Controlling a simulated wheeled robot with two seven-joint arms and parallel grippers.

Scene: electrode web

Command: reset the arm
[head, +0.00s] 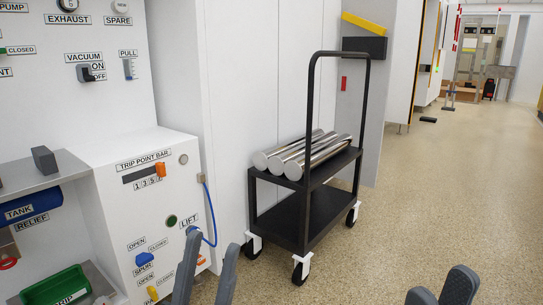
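My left gripper (212,242) shows at the bottom edge, left of the middle. Its two grey fingers point up and stand apart with nothing between them. My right gripper (441,282) shows at the bottom edge, right of the middle. Only the ends of its two dark fingers are in view, apart and empty. Both grippers are in front of a black cart (310,187) and touch nothing that I can see. The arms behind the fingers are out of view.
The cart carries several shiny metal rolls (310,152) on its top shelf. A white control panel (150,210) with knobs, labels and a blue hose stands at the left. A green bin (57,288) sits at the lower left. Open speckled floor (420,190) lies to the right.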

